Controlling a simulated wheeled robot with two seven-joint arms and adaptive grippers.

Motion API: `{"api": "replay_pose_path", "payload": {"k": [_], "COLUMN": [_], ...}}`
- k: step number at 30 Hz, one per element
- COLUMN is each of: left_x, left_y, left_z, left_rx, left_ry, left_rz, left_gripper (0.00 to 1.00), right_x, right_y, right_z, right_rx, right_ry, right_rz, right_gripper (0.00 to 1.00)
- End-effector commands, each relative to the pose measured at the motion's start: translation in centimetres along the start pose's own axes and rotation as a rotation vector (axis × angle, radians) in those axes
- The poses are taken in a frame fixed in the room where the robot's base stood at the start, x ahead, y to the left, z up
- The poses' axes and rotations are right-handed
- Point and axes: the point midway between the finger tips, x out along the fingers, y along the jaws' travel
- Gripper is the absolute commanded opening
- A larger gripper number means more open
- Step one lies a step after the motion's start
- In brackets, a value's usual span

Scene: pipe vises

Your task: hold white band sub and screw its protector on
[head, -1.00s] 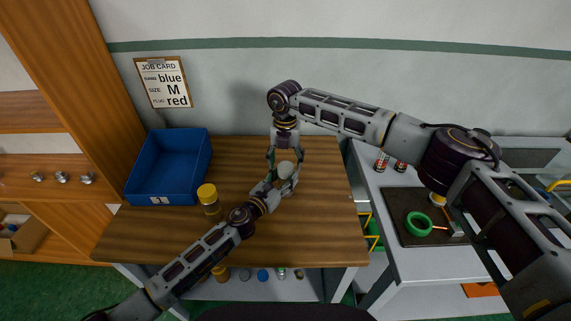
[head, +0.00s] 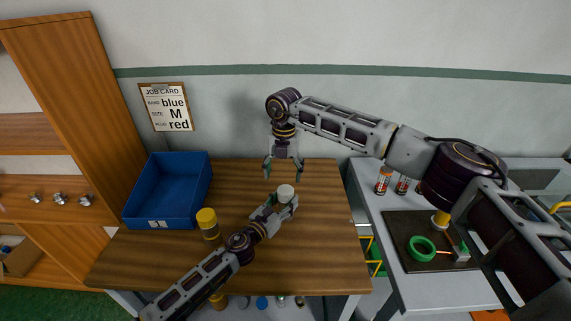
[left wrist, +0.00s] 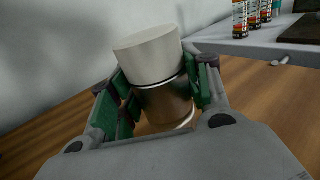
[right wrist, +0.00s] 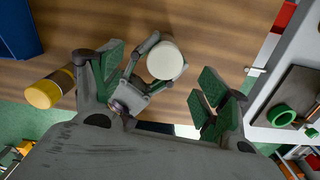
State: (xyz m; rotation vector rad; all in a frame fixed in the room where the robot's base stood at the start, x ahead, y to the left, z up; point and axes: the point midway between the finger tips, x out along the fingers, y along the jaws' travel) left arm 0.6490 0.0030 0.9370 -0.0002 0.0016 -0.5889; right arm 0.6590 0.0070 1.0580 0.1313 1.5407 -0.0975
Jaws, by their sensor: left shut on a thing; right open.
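The white band sub (left wrist: 165,105) is a shiny metal cylinder, upright but slanted in the left wrist view, with a pale band near its lower end. A white protector (left wrist: 148,55) sits on its top end; how far it is threaded cannot be seen. My left gripper (head: 284,206) is shut around the metal body, below the protector. In the head view the protector (head: 285,191) shows as a white cap. My right gripper (head: 283,173) is open and empty above the protector, fingers pointing down. In the right wrist view the protector (right wrist: 165,60) lies between its spread fingers, apart from them.
A yellow-capped cylinder (head: 207,222) stands on the wooden table (head: 320,230) left of my left gripper. A blue bin (head: 165,195) is at the back left. The table's right part is clear.

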Motion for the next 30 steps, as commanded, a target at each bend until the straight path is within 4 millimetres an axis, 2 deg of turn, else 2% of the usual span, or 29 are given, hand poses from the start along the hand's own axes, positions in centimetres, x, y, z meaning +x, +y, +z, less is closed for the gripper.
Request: {"api": "replay_pose_path", "payload": {"k": [4,15,30], "left_x": [0.1,0.1,0.1], "left_y": [0.0,0.0,0.0], "left_z": [0.2,0.2,0.2], "left_rx": [0.000,0.000,0.000], "left_ry": [-0.004,-0.004,-0.004], "left_rz": [0.000,0.000,0.000], "left_gripper": [0.00,0.00,0.00], "right_x": [-3.2,-4.6,-5.2], "right_y": [1.1,0.9,0.2], "right_z": [0.4,0.3,0.1], "right_rx": [-0.019,-0.309,-0.705], "right_ry": [-0.018,-0.014,0.000], "right_rz": [0.042,0.037,0.017], "right_gripper": [0.75,0.75,0.75]}}
